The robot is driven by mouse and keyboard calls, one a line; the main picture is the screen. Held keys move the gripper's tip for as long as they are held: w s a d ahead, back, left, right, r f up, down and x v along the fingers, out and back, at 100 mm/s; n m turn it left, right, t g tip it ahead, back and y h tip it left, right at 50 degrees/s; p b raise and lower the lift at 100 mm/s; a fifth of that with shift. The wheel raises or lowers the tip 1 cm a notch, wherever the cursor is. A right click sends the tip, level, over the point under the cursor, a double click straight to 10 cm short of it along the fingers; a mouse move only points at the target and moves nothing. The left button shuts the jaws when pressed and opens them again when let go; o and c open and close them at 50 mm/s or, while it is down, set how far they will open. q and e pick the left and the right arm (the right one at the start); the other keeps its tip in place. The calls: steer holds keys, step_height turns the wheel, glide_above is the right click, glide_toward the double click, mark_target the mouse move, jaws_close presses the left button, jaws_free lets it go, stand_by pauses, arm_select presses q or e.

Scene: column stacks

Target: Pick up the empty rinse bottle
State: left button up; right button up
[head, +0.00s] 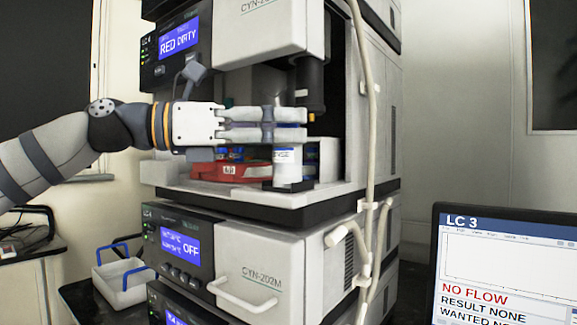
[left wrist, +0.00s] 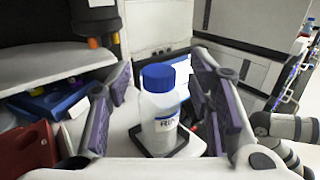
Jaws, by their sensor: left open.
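The rinse bottle (head: 287,170) is white with a label and stands upright in a dark square holder on the instrument's open shelf. In the left wrist view the rinse bottle (left wrist: 158,122) shows its blue cap and shoulders; I cannot tell whether it is empty. My left gripper (head: 303,124) reaches in from the left at the height of the bottle's top, and its fingers hide the cap in the head view. In the left wrist view its open fingers stand on both sides of the bottle, with gaps visible. My right gripper is not in view.
A red tray (head: 226,171) sits left of the bottle on the shelf. A dark cylindrical part (head: 310,82) hangs just above the fingers. A monitor (head: 505,265) reading NO FLOW stands at the lower right.

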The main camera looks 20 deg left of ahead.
arm_select(q)
steer(key=shift+w+d, duration=0.4)
steer(key=shift+d, duration=0.1)
steer(key=shift+s+a+r, duration=0.1)
steer(key=shift+c, duration=1.2)
steer(key=c, duration=0.8)
steer(key=shift+o, duration=0.2)
